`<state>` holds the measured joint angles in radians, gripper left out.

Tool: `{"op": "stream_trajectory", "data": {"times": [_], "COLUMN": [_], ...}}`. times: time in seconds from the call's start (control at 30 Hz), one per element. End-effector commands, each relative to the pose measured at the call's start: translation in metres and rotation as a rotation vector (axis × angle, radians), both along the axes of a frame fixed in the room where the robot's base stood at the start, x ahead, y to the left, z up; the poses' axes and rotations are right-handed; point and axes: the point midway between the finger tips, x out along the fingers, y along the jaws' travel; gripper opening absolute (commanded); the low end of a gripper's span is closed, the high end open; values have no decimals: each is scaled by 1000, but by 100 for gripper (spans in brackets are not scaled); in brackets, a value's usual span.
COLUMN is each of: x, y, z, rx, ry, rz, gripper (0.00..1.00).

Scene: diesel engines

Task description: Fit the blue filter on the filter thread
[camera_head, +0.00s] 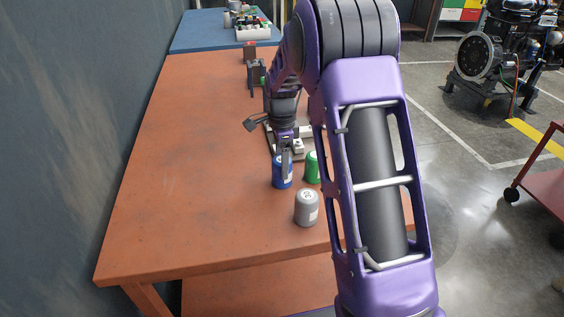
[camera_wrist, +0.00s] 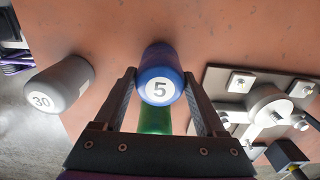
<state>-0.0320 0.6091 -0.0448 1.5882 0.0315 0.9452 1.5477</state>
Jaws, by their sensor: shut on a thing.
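The blue filter (camera_head: 281,172) is a cylinder on the orange bench top in the head view. In the wrist view the blue filter (camera_wrist: 160,76) shows a white label with a 5. My gripper (camera_wrist: 160,88) is shut on it, one finger on each side; in the head view my gripper (camera_head: 287,153) comes down on it from above. I cannot tell whether its base touches the bench. A grey plate with a round metal fitting (camera_wrist: 268,108) lies to the right in the wrist view; in the head view my arm partly hides this plate (camera_head: 305,147). I cannot make out the thread itself.
A green filter (camera_head: 312,167) stands close to the blue one, and a grey filter (camera_head: 306,207) marked 30 stands nearer the bench's front. Dark clamp-like parts (camera_head: 257,74) stand farther back. The left half of the orange bench (camera_head: 190,150) is clear, beside a wall.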

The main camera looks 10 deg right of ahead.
Motion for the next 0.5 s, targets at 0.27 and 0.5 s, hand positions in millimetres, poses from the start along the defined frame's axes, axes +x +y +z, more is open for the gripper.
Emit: {"op": "stream_trajectory", "data": {"times": [0.27, 0.5], "x": [0, 1], "y": [0, 0], "z": [1, 12], "rx": [0, 0], "ry": [-2, -2], "rz": [0, 0], "gripper": [0, 0]}}
